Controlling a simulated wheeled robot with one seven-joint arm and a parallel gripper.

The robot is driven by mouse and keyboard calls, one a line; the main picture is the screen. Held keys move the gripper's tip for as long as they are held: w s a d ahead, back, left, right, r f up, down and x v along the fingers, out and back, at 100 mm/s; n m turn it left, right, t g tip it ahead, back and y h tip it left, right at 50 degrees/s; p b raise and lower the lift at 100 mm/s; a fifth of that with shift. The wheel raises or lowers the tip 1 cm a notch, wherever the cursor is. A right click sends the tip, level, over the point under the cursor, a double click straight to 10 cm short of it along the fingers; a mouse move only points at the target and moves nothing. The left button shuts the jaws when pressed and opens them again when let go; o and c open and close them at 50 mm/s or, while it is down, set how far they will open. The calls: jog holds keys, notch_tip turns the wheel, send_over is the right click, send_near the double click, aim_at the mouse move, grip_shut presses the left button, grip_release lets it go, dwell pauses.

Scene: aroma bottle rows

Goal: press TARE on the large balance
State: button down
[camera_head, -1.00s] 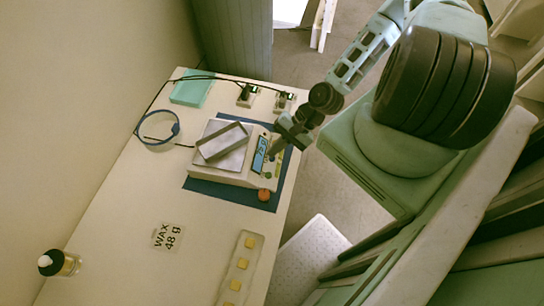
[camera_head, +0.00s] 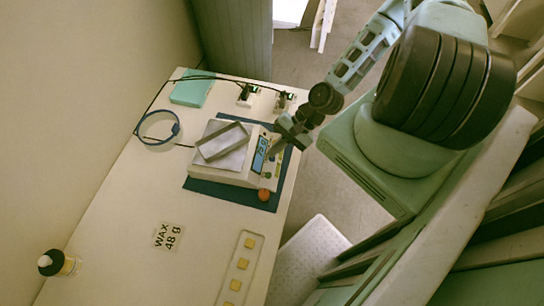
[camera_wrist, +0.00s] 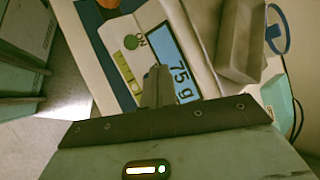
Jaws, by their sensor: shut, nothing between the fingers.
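The large balance (camera_head: 218,176) stands on a dark blue mat (camera_head: 205,187) on the bench. A grey rectangular tray (camera_head: 222,141) lies on its square metal pan. The lit blue display (camera_wrist: 172,55) reads 75 g in the wrist view. A round green button (camera_wrist: 132,41) marked ON is beside the display. My gripper (camera_wrist: 157,73) is shut and empty, with its fingertips over the front panel beside the display. In the head view my gripper (camera_head: 274,152) is at the panel's right side. No TARE label is readable; the fingers cover part of the panel. Contact cannot be told.
An orange ball (camera_head: 264,195) sits by the balance's front corner. Two small devices (camera_head: 247,94) with cables, a teal box (camera_head: 192,90) and a blue ring (camera_head: 158,127) are behind. A WAX 48 g card (camera_head: 167,237), a strip of yellow cubes (camera_head: 238,270) and a bottle (camera_head: 58,263) are nearer.

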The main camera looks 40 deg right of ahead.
aim_at(275, 157)
jog(key=shift+f, duration=0.1)
jog(key=shift+f+b, duration=0.35)
jog(key=shift+b, duration=0.05)
jog(key=shift+f+b, duration=0.3)
jog(key=shift+f, duration=0.05)
dwell(0.7)
dwell(0.4)
jog(key=shift+r+p, duration=0.6)
jog(key=shift+r, duration=0.2)
notch_tip(275, 157, up, 5)
jog(key=p, duration=0.3)
jog(key=shift+p, duration=0.4)
dwell(0.5)
